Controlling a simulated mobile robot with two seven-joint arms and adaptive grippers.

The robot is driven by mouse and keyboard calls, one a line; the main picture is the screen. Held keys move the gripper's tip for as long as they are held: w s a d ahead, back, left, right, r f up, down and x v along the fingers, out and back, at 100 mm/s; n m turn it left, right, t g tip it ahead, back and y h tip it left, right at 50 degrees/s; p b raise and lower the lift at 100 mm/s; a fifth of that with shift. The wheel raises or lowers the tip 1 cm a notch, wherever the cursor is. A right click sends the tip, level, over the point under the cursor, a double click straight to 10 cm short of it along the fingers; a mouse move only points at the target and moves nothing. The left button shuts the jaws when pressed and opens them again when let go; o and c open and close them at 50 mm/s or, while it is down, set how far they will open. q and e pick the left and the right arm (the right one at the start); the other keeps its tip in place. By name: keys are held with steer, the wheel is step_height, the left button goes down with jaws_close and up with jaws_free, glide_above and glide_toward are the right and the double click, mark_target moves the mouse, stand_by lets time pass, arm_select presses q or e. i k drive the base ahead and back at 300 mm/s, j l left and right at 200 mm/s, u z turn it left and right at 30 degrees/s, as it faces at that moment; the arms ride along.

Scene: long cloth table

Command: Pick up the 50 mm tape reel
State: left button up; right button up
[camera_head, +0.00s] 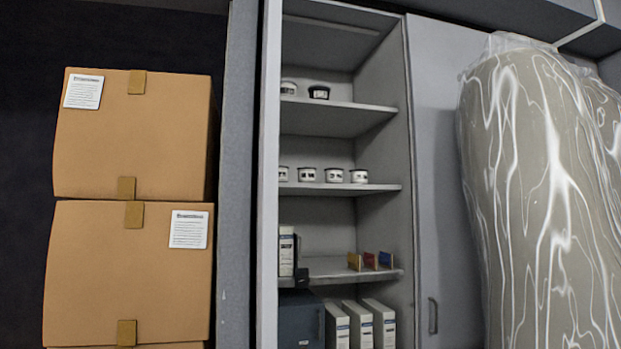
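I cannot make out any object as the 50 mm tape reel. Small round white items with dark labels stand on the shelves, including a white one (288,88) and a darker one (319,92) on the upper shelf. Several more, such as this one (334,175), stand in a row on the middle shelf. They look like small tubs, and their labels are too small to read. Neither of my grippers is in view.
An open grey cabinet (339,189) stands in the middle. Its lower shelf holds a white box (287,250) and small coloured pieces (370,260); binders (357,320) stand below. Stacked cartons (130,265) are at left, a plastic-wrapped bulky object (540,200) at right. No table shows.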

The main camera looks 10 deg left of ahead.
mark_target(305, 175)
steer(key=i+l+u, duration=0.2)
steer(key=l, duration=0.15)
steer(key=i+l+u, duration=0.25)
steer(key=l+u, duration=0.2)
steer(key=l, duration=0.3)
steer(key=i+l+u, duration=0.1)
steer(key=l+u, duration=0.15)
steer(key=l, duration=0.15)
